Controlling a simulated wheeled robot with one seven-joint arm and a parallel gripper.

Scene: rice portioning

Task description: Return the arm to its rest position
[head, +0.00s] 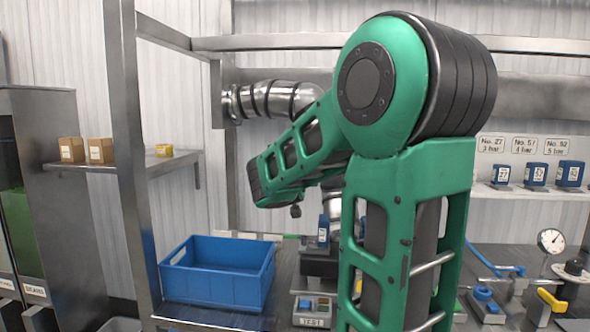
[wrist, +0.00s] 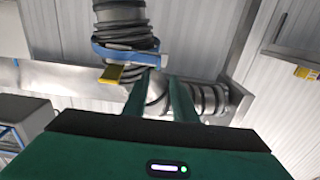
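My green arm (head: 410,230) rises in the right half of the head view, bends at a large round joint, and reaches left with its lower link. I cannot make out my gripper clearly in the head view. In the wrist view my gripper (wrist: 158,80) shows two green fingers standing apart, with nothing held between them. Behind the fingers is a metal pipe (wrist: 207,98) along the wall. No rice or rice containers can be made out.
A blue crate (head: 215,290) sits on the bench left of my arm. A shelf (head: 150,162) at left holds small boxes. A metal post (head: 130,150) stands beside it. A gauge (head: 551,240) is at right. A blue valve handle (wrist: 130,54) crosses the upper pipe.

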